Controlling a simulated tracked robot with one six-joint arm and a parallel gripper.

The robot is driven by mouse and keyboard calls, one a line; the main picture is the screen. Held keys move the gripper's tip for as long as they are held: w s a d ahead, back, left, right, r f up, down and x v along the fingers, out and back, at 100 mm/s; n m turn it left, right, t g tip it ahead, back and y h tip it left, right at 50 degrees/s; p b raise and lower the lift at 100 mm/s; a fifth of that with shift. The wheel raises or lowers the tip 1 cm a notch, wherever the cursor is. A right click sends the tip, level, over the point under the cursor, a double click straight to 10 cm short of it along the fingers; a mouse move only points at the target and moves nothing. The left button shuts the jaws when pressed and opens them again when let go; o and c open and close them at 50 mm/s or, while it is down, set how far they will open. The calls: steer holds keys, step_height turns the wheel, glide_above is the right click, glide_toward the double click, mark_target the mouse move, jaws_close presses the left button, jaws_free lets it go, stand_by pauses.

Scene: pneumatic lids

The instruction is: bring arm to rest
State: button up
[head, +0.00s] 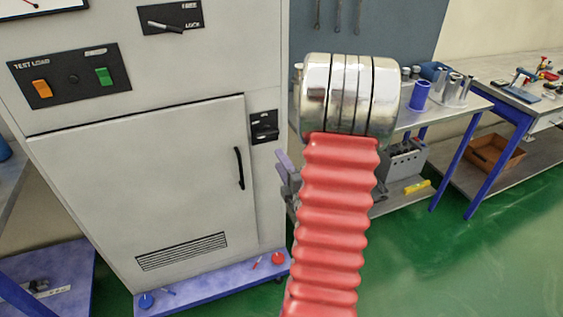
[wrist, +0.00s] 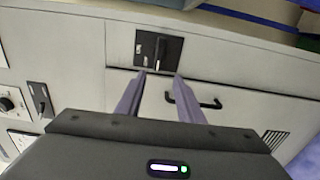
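My gripper (wrist: 158,77) shows two purple fingers in the wrist view, apart with nothing between them. They point toward the front of a pale grey cabinet (head: 140,180), near its black rotary latch (wrist: 158,50). I cannot tell the exact gap to the latch, but the fingertips appear just short of it. In the head view my red bellows arm hides most of the gripper; only a bit of purple finger (head: 284,162) shows beside the cabinet's right edge. The latch also shows in the head view (head: 264,126). The cabinet door appears shut.
A black door handle (head: 239,168) juts out near the latch. A test load panel (head: 70,76) with orange and green switches is above the door. A workbench (head: 435,112) with metal cylinders and a blue cup (head: 420,95) stands at right. Green floor (head: 450,260) is clear at lower right.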

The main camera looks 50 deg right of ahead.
stand_by(0.6)
steer(key=s+d+f+m+g+y, duration=0.1)
steer(key=s+f+m+g, duration=0.1)
steer(key=f+m+g, duration=0.3)
steer(key=s+f+m+g, duration=0.1)
steer(key=s+f+m, duration=0.15)
steer(key=f, duration=0.45)
steer(key=s+a+m+g+y, duration=0.2)
steer(key=s+a+m+g, duration=0.1)
steer(key=a+m+g, duration=0.15)
steer(key=a+r+y, duration=0.2)
steer(key=a+r, duration=0.5)
steer(key=a, duration=0.5)
steer(key=s+a+r+y, duration=0.1)
steer(key=a+r+y, duration=0.1)
steer(key=a+r, duration=0.6)
steer(key=s+a+r+y, duration=0.1)
steer(key=a+r, duration=0.6)
steer(key=a, duration=0.9)
steer(key=shift+a+r+y, duration=0.15)
steer(key=shift+r+y, duration=0.25)
